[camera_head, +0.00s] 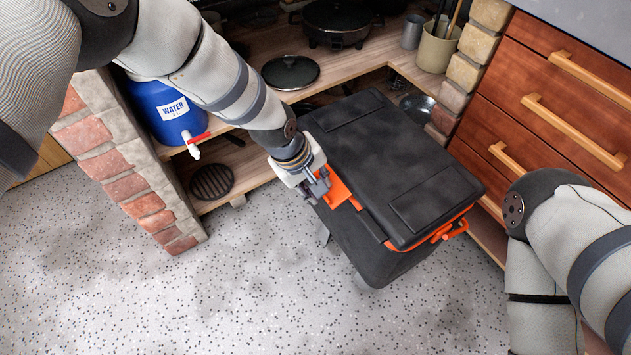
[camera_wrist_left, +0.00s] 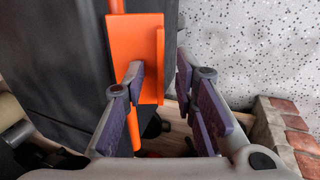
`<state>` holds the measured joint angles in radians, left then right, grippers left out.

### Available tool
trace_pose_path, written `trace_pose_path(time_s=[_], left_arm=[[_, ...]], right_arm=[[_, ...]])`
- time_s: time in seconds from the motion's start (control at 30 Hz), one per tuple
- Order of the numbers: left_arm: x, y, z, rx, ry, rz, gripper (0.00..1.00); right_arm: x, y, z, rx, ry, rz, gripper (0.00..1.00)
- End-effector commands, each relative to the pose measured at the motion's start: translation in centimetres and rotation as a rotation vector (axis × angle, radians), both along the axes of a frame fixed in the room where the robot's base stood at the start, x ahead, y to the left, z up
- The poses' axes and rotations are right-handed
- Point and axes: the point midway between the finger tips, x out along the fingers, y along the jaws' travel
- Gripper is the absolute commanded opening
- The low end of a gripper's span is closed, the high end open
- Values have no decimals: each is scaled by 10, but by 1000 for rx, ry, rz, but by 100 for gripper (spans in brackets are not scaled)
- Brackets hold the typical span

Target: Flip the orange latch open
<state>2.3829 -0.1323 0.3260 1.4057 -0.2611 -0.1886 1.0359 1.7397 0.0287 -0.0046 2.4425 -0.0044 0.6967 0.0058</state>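The orange latch (camera_head: 340,188) is a flat plate with a raised lip on the side of a black lidded box (camera_head: 400,165). In the left wrist view the latch (camera_wrist_left: 133,50) fills the upper middle, lying against the dark box. My left gripper (camera_head: 319,188) is right at the latch. In the left wrist view the gripper (camera_wrist_left: 158,78) is open, one finger overlapping the latch plate and the other beyond its lip. I cannot tell whether a finger touches it. The lid looks closed. My right arm shows at the right, its gripper out of view.
An orange handle (camera_head: 450,231) sticks out from the box's near right end. A blue water container (camera_head: 170,110) stands on the shelf at left, beside a brick pillar (camera_head: 130,180). Wooden drawers (camera_head: 560,100) stand at right. The speckled floor (camera_head: 270,290) in front is clear.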

Motion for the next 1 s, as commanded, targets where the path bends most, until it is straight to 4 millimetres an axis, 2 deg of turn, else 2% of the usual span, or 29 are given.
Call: trace_pose_path(time_s=[0.13,0.4,0.5,0.67,1.0], left_arm=[[-1,5,18,0,-4,0,26],[-16,24,86,-1,-4,1,26],[-19,29,102,-1,-2,0,26],[-22,32,113,-1,-1,0,26],[-23,32,113,0,0,0,26]], right_arm=[[0,0,0,0,0,0,40],[0,0,0,0,0,0,40],[0,0,0,0,0,0,40],[0,0,0,0,0,0,40],[0,0,0,0,0,0,40]])
